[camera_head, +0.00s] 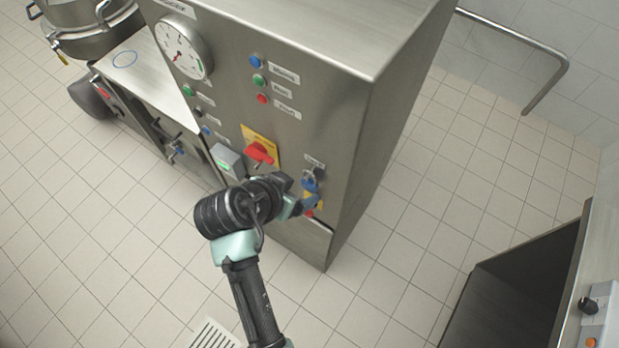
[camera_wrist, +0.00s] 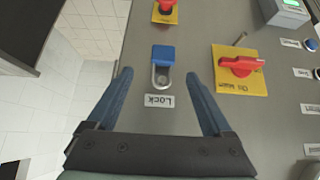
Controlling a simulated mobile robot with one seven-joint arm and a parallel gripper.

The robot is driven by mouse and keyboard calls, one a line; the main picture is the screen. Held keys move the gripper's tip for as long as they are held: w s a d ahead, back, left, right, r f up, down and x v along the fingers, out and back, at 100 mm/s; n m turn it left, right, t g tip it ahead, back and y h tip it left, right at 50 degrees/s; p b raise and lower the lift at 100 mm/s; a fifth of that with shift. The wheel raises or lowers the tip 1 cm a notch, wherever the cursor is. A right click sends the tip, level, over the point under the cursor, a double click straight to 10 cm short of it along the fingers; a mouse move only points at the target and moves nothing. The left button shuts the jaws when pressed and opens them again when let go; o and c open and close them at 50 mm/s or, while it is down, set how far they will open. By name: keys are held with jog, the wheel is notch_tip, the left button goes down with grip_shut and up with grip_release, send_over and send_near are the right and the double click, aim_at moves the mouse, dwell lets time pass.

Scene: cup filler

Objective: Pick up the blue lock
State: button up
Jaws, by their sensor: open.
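The blue lock (camera_wrist: 162,54) hangs by its metal shackle on the grey steel panel, beside a label reading "Lock" that is upside down in the wrist view. My gripper (camera_wrist: 160,73) is open. Its two blue fingers point at the panel, one on each side of the lock's shackle, with gaps on both sides. The lock's body is a little beyond the fingertips in that view. In the head view, my gripper (camera_head: 304,197) is at the right part of the cabinet front, where blue parts of lock and fingers overlap and are hard to separate.
A red rotary switch on a yellow plate (camera_wrist: 240,68) is right of the lock in the wrist view. A red knob on yellow (camera_wrist: 165,10) is just beyond the lock. The cabinet (camera_head: 330,110) carries a gauge (camera_head: 183,48) and several buttons. Tiled floor right of it is clear.

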aim_at(309, 182)
jog(key=shift+w+p+x, duration=0.2)
jog(key=shift+p+x, duration=0.75)
jog(key=shift+x, duration=2.35)
jog(key=shift+a+r, duration=0.15)
grip_shut()
